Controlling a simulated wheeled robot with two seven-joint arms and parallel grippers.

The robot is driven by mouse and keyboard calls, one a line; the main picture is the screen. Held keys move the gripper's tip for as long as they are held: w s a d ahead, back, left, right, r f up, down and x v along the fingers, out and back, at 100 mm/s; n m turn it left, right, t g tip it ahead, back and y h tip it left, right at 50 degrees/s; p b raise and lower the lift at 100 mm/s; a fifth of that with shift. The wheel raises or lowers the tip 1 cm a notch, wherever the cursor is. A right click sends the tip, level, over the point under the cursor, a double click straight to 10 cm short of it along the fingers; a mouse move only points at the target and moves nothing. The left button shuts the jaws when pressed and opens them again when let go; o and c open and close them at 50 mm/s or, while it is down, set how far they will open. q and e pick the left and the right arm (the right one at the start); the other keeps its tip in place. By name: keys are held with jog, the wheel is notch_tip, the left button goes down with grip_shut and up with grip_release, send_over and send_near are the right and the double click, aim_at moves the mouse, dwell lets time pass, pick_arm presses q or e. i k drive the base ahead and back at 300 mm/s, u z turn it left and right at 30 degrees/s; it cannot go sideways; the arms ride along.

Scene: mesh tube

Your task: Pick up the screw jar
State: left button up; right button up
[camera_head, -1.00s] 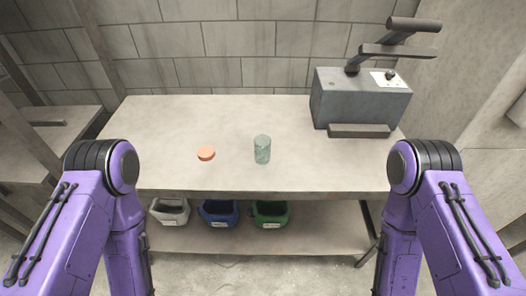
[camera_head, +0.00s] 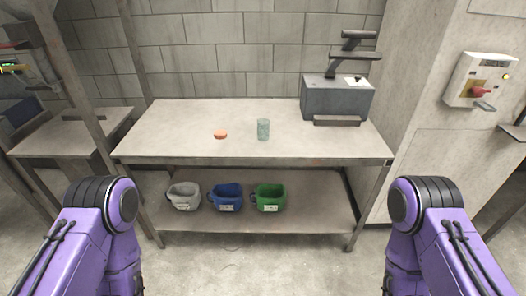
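A small clear, greenish jar (camera_head: 263,130) stands upright on the grey table (camera_head: 180,146), a little right of the tabletop's middle. What is inside it is too small to tell. A flat round orange lid (camera_head: 220,134) lies on the table to the left of the jar, apart from it. My two purple arms show at the lower left and lower right, both well in front of the table. Neither gripper is in view.
A dark grey machine (camera_head: 337,98) stands at the table's back right. A grey bin (camera_head: 184,196), a blue bin (camera_head: 226,197) and a green bin (camera_head: 269,197) sit on the lower shelf (camera_head: 310,212). A wall box with a red switch (camera_head: 480,80) is at right. The tabletop's left is clear.

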aim_at(263, 130)
jog(key=z, duration=1.05)
jog(key=i, duration=0.8)
